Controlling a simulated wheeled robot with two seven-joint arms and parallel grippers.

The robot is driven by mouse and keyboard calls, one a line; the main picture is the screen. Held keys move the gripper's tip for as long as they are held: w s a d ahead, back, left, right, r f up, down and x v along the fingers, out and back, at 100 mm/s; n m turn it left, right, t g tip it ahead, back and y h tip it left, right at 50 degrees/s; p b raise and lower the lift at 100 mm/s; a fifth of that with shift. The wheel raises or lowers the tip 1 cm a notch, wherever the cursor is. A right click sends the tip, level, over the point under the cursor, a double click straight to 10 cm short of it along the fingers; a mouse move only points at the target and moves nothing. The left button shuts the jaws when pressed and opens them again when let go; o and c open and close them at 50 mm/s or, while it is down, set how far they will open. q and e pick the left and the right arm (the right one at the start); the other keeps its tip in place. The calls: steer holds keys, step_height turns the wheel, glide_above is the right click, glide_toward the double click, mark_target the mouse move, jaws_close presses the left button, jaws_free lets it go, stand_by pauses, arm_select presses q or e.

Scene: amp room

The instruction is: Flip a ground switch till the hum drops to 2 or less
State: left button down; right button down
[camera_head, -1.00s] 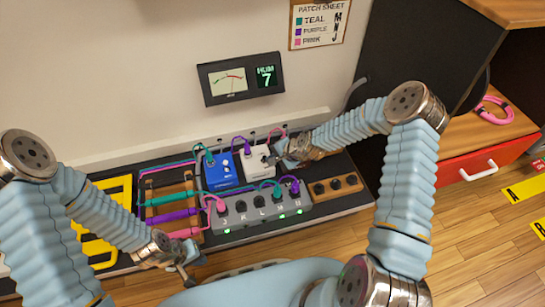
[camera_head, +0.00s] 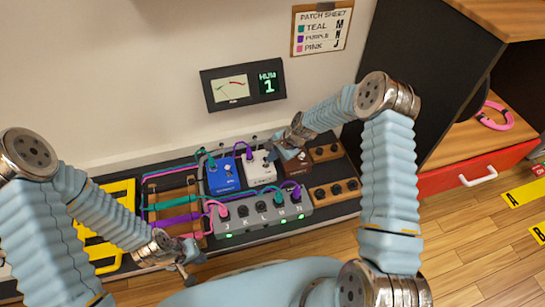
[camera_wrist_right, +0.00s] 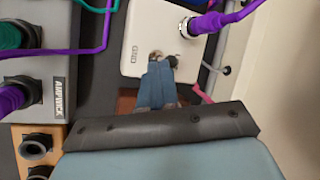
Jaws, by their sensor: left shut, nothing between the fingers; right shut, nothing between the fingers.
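The hum meter (camera_head: 243,84) on the wall has a needle dial and a green readout of HUM 1. A blue pedal (camera_head: 222,177), a white pedal (camera_head: 258,168) and a dark brown pedal (camera_head: 296,163) stand in a row on the board. My right gripper (camera_head: 271,155) is shut and empty at the white pedal's right side. In the right wrist view, its fingertips (camera_wrist_right: 160,66) meet the white pedal (camera_wrist_right: 150,30) by small metal parts, partly hidden; I cannot tell the switch's position. My left gripper (camera_head: 184,272) is shut and empty at the board's front left.
A grey box (camera_head: 262,216) with lettered jacks holds several plugged cables. A cable rack (camera_head: 172,205) stands left of it, beside a yellow frame (camera_head: 100,250). Wooden jack blocks (camera_head: 335,190) lie right. A patch sheet (camera_head: 320,30) hangs above. A red drawer (camera_head: 470,168) is at far right.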

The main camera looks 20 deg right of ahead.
arm_select(q)
steer(key=shift+r, duration=0.35)
arm_select(e)
steer(key=shift+r, duration=0.65)
